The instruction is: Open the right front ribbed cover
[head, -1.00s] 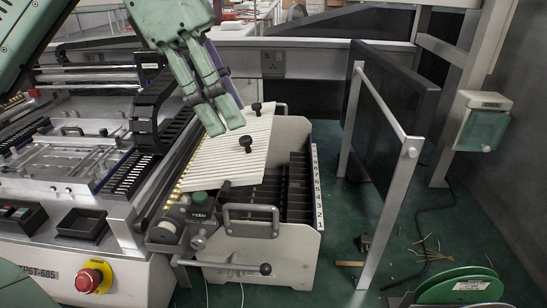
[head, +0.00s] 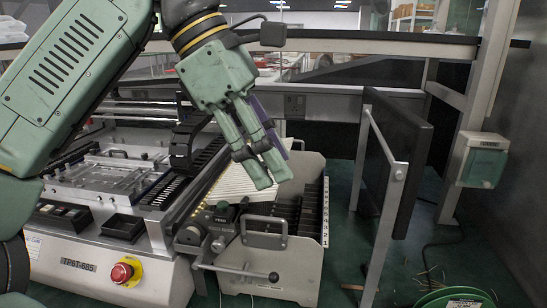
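The right front ribbed cover (head: 230,184) is a cream, ridged panel on the open-topped grey bin (head: 292,262) at the right front of the machine. Only parts of the cover show, because my gripper (head: 272,179) is in front of it. The cover's black knobs are hidden behind the fingers. My gripper points down, its two green fingers side by side with tips over the cover. I cannot tell whether the tips touch it, or whether they grip anything. Dark slots of the bin show to the right of the cover.
A metal handle (head: 264,233) and a black-tipped lever (head: 272,277) stick out at the bin's front. A dark panel on a metal frame (head: 385,195) stands to the right. A green spool (head: 455,301) lies on the floor at the lower right.

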